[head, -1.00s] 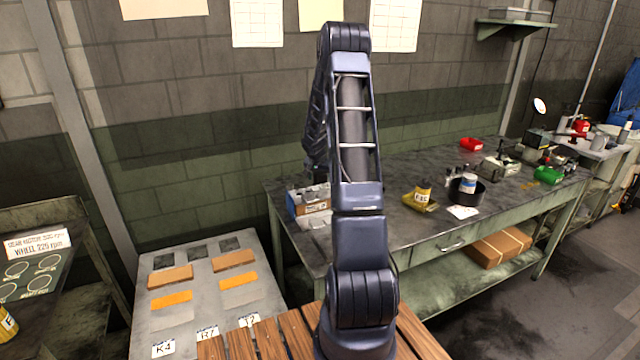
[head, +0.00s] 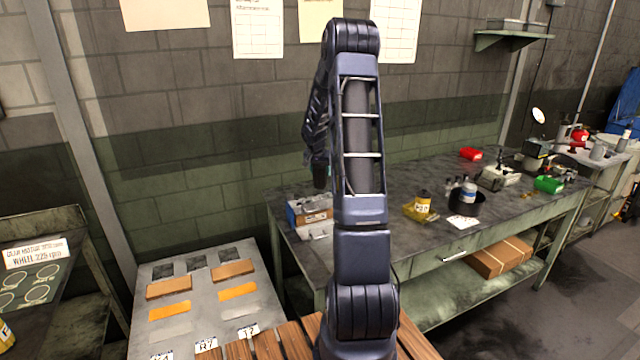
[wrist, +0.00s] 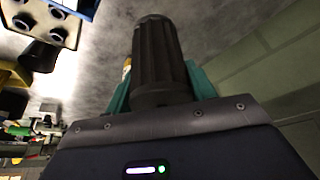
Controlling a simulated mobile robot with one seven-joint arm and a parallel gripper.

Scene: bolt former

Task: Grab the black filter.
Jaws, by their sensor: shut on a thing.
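The black filter (wrist: 158,55) is a dark ribbed cylinder that fills the middle of the wrist view. My gripper (wrist: 160,90) is shut on it, with a teal finger on either side. In the head view the filter (head: 320,178) shows as a small dark shape below my gripper (head: 319,160), over the left end of the workbench. The arm hides part of the gripper there. I cannot tell from this view how high the filter is above the bench top.
A grey board (head: 207,290) with orange and brown blocks stands at front left. The wall is close behind.

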